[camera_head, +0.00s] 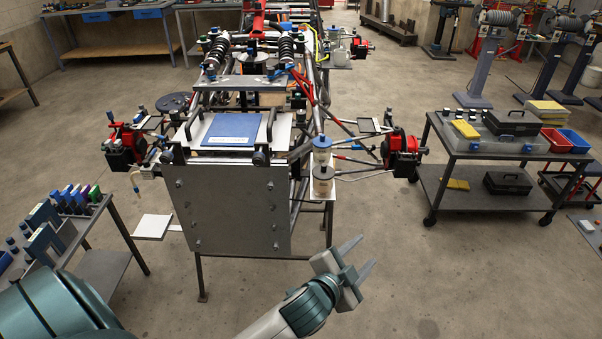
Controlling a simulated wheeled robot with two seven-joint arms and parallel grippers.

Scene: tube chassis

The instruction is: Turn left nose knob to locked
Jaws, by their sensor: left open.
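The tube chassis stands on a frame ahead of me, its flat grey nose plate (228,212) facing me. Small dark knobs sit along the plate's top edge, one at the left corner (168,157) and one right of the middle (260,158). They are too small to tell whether either is locked. My left gripper (365,257) is open and empty, low in the view, right of and nearer than the nose plate. Its fingers point up and right, apart from the chassis. My right gripper is out of view.
A blue folder-like panel (230,130) lies behind the plate. A bench with blue-black items (70,205) stands at left. A wheeled cart (488,200) with bins stands at right. Red wheel-hub assemblies (402,150) jut out from the chassis sides. The floor right of my gripper is clear.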

